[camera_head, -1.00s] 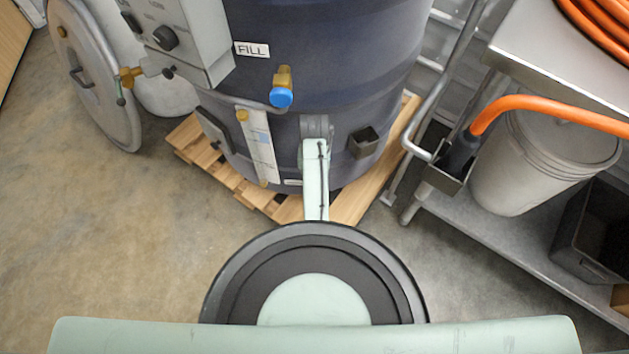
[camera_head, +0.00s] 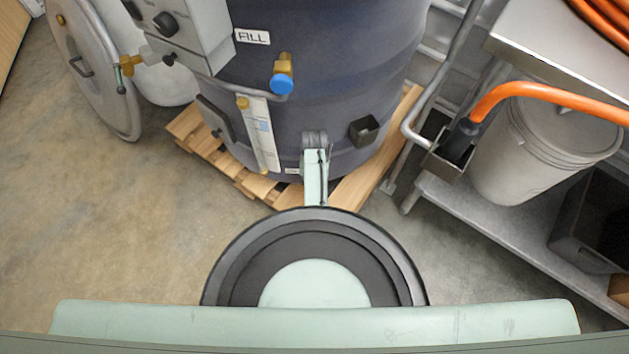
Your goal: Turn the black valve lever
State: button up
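No lever is plainly marked as the black valve lever. At the upper left, a small brass valve (camera_head: 127,65) beside the grey control box has a thin handle hanging down and a small black knob (camera_head: 169,60) on its right. Another brass valve with a blue end (camera_head: 282,76) sticks out of the dark blue hopper (camera_head: 330,60), below the FILL label. A pale green link (camera_head: 315,175), which looks like part of my arm, stands in front of the hopper's lower wall. I cannot make out gripper fingers anywhere.
The grey control box (camera_head: 195,35) carries black knobs. The hopper stands on a wooden pallet (camera_head: 240,180). A round metal lid (camera_head: 95,65) leans at left. At right are a metal cart (camera_head: 480,215), a white bucket (camera_head: 530,150) and an orange hose (camera_head: 550,95). Floor is clear at lower left.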

jog(key=shift+c, duration=0.3)
grip_shut()
dwell(0.5)
